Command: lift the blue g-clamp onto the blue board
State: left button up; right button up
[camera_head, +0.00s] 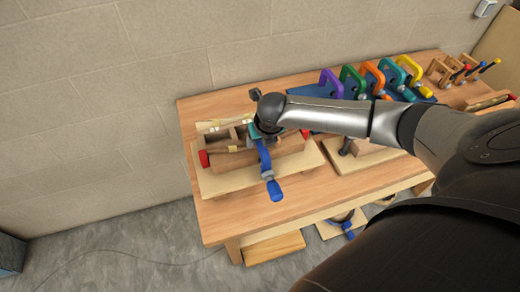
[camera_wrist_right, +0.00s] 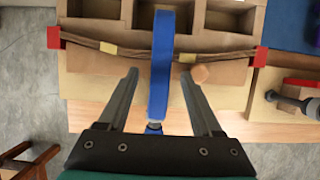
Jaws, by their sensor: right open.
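The blue g-clamp (camera_head: 264,160) sits on the wooden form at the left of the bench, its blue handle end reaching over the front. In the right wrist view the blue g-clamp (camera_wrist_right: 161,75) runs upright between my fingers. My right gripper (camera_head: 259,133) is over the form at the clamp; in the wrist view my right gripper (camera_wrist_right: 160,78) is open, one finger on each side of the clamp, with gaps showing. The blue board (camera_head: 303,100) lies at the back of the bench, partly hidden by my right arm. My left gripper is not in view.
Purple (camera_head: 331,84), green, orange, teal and yellow clamps stand in a row at the blue board. The wooden form (camera_head: 230,180) with red-ended strips lies on a pale base. Another form (camera_head: 360,155) stands to its right. A wall is behind.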

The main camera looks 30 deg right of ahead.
jog(key=shift+f, duration=0.25)
jog(key=shift+w+r, duration=0.1)
jog(key=shift+w, duration=0.05)
grip_shut()
